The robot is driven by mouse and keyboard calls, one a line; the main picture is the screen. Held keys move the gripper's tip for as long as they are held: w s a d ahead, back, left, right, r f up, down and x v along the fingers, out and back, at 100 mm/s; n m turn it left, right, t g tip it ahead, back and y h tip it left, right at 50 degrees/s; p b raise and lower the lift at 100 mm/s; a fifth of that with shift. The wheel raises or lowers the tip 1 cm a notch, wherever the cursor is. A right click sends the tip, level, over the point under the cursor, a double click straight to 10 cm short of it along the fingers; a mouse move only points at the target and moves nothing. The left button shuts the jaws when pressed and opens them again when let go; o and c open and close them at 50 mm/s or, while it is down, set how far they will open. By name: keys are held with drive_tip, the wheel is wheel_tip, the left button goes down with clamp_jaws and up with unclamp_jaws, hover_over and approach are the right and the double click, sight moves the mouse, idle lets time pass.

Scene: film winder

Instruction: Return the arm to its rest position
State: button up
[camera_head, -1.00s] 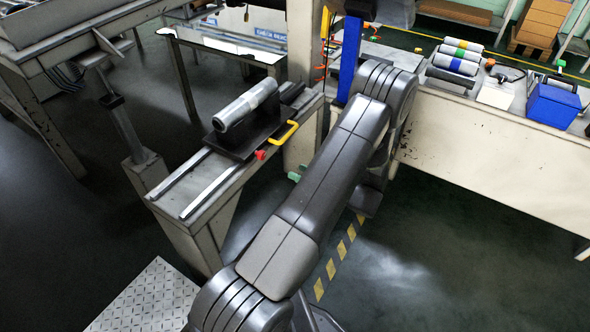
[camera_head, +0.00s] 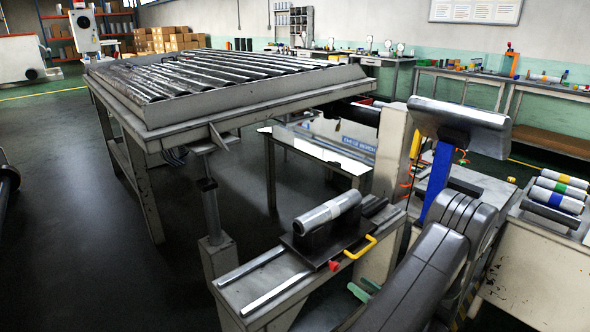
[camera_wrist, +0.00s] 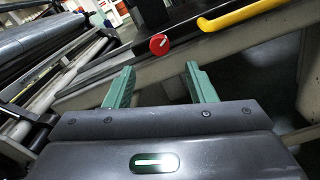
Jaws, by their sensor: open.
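My gripper (camera_head: 364,289) is low in front of the rail bench (camera_head: 253,283), mostly hidden behind my arm in the head view. Its two green fingers stand apart with nothing between them in the wrist view (camera_wrist: 161,86). A red knob (camera_wrist: 160,44) is just beyond the fingers, apart from them. A yellow handle (camera_wrist: 240,13) is at the upper right there. In the head view the red knob (camera_head: 334,265) and yellow handle (camera_head: 361,247) belong to a dark carriage carrying a grey roll (camera_head: 328,214).
A large roller table (camera_head: 220,95) stands at the back left. A blue post (camera_head: 436,180) with a grey roller (camera_head: 462,120) rises close behind my arm. Several coloured rolls (camera_head: 555,190) lie on the right bench. Dark floor (camera_head: 80,260) is open at the left.

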sight(337, 268)
drive_tip(key=x, duration=0.9)
drive_tip(key=shift+w+a+b, duration=0.25)
drive_tip(key=shift+w+b, duration=0.05)
drive_tip(key=shift+b, duration=0.1)
drive_tip(key=shift+s+d, duration=0.1)
